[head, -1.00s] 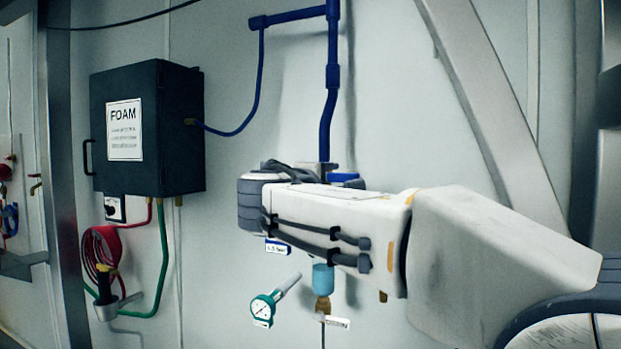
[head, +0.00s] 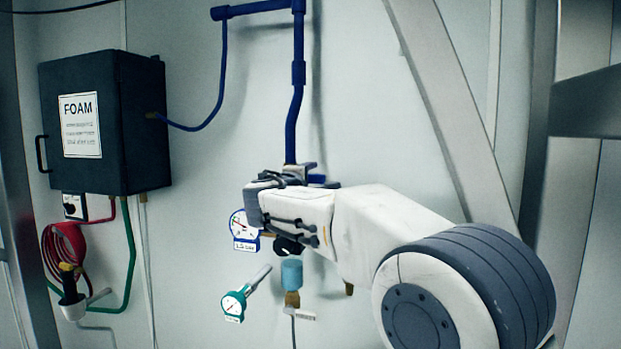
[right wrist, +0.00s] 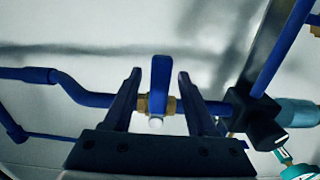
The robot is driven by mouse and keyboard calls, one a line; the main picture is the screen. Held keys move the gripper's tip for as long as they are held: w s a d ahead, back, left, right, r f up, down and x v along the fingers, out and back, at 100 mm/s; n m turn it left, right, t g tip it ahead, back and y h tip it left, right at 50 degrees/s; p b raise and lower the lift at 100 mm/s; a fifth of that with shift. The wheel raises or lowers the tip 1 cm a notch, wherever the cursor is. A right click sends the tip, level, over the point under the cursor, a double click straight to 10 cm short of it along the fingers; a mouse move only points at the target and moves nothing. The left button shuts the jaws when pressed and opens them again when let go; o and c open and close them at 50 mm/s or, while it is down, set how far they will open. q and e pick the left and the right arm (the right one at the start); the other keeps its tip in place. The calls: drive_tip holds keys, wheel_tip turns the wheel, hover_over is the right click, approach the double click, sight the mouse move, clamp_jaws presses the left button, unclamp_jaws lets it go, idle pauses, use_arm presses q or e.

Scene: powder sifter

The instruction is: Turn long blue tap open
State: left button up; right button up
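The long blue tap handle (right wrist: 160,84) stands across a brass valve (right wrist: 145,104) on the blue pipe in the right wrist view. My right gripper (right wrist: 158,84) is open, with one finger on each side of the handle and a visible gap to both. In the head view my right gripper (head: 283,178) is at the lower end of the blue vertical pipe (head: 294,115). The wrist hides most of the valve there. My left gripper is not in view.
A black FOAM box (head: 105,120) hangs on the left wall, above a red coiled hose (head: 62,250). A blue-rimmed gauge (head: 243,228), a green gauge (head: 234,302) and a light-blue cylinder (head: 291,273) sit near my right arm. A diagonal grey beam (head: 455,110) stands right.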

clamp_jaws()
idle(1.3)
